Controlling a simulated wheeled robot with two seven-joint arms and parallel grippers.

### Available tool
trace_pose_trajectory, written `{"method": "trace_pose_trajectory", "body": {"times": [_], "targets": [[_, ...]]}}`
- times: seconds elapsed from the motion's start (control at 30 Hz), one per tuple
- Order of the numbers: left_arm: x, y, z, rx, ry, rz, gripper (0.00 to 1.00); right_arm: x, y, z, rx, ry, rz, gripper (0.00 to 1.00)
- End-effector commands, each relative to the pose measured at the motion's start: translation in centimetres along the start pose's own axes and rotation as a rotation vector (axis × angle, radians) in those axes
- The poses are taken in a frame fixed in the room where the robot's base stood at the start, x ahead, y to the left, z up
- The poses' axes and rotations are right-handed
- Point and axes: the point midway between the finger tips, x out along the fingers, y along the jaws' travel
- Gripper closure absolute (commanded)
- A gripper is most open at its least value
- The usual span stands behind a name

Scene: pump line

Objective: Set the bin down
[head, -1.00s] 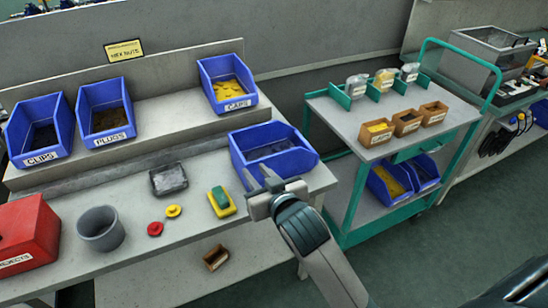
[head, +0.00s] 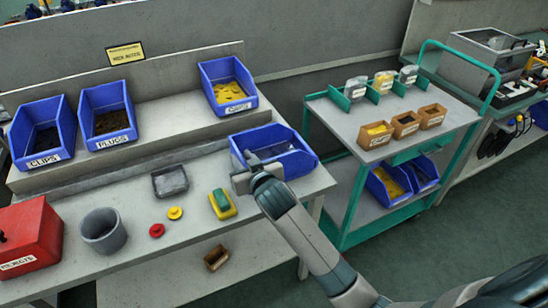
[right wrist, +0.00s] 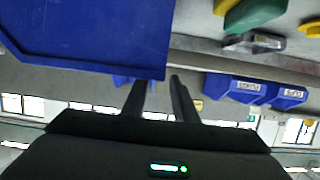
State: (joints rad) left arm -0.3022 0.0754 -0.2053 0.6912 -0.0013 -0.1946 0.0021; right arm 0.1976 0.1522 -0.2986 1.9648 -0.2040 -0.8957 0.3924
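A blue bin (head: 290,163) stands on the right end of the grey workbench, and its base appears to rest on the bench top. My right gripper (head: 243,178) is at the bin's front left corner, and the arm covers part of the bin's front. In the right wrist view the bin (right wrist: 90,38) fills the upper left, with its rim close to my fingertips (right wrist: 157,82). The two fingers are apart, with a gap between them. I cannot tell whether they touch the bin wall. My left gripper is not in view.
Bins of clips (head: 42,132), plugs (head: 107,112) and caps (head: 228,86) stand on the raised shelf. A grey tray (head: 170,181), a green-yellow part (head: 222,204), a grey cup (head: 103,231) and a red rejects box (head: 30,238) are on the bench. A green cart (head: 345,125) stands at right.

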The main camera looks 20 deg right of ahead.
Motion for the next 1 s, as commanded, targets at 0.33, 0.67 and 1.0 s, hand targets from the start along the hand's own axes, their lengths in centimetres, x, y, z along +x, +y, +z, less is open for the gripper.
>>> {"method": "trace_pose_trajectory", "body": {"times": [0.33,0.67,1.0], "targets": [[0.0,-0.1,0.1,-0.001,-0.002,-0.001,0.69,0.4,0.0,0.1,0.0,-0.001,0.0,0.74],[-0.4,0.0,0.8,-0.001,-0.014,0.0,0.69,2.2,0.0,-0.1,0.0,-0.001,0.001,0.74],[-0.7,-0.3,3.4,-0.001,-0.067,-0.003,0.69,5.3,0.0,0.0,0.0,-0.001,0.001,0.74]]}}
